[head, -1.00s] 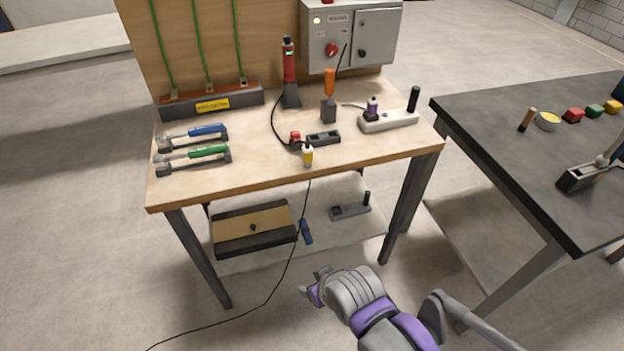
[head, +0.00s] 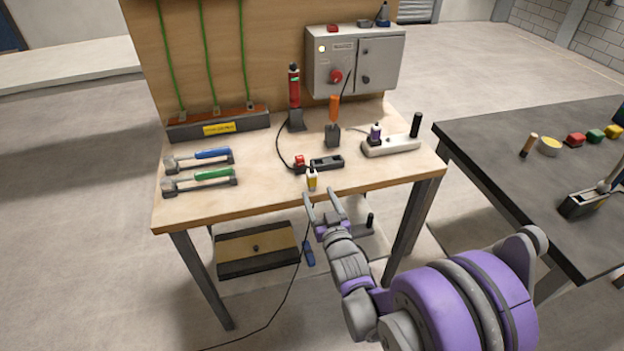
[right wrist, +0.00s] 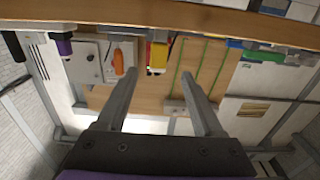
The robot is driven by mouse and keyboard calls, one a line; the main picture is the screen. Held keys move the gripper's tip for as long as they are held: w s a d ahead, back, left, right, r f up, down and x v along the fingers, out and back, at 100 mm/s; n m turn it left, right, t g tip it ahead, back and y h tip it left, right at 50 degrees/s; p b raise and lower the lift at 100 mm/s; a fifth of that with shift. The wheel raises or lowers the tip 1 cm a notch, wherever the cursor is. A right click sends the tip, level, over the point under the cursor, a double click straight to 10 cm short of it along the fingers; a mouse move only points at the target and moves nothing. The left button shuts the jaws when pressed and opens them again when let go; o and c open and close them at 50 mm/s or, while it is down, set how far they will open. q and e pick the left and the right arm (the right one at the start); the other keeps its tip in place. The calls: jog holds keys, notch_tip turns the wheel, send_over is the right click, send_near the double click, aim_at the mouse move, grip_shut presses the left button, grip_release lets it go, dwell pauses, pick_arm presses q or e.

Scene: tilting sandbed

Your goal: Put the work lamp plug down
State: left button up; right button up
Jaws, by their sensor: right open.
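A yellow-and-white plug (head: 311,180) stands at the front edge of the wooden workbench (head: 250,205), with a black cable running down to the floor. A red plug (head: 299,161) sits just behind it, beside a dark socket block (head: 327,163). I cannot tell for certain which is the work lamp plug. My right gripper (head: 320,192) is open and empty, just in front of the bench edge close to the yellow plug. In the right wrist view, the yellow plug (right wrist: 158,55) shows beyond and between the open fingers (right wrist: 158,76). My left gripper is out of view.
A white power strip (head: 392,146) with a purple plug (head: 375,132) lies to the right. A red torch-like device (head: 294,87) and an orange-handled tool (head: 333,108) stand behind. A dark table (head: 500,160) stands right.

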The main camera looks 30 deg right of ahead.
aim_at(313, 179)
jog(key=x, duration=0.8)
jog(key=shift+w+d+r+p, duration=0.1)
jog(key=shift+w+r+p, duration=0.1)
jog(key=shift+p, duration=0.1)
jog(key=shift+s, duration=0.1)
grip_shut()
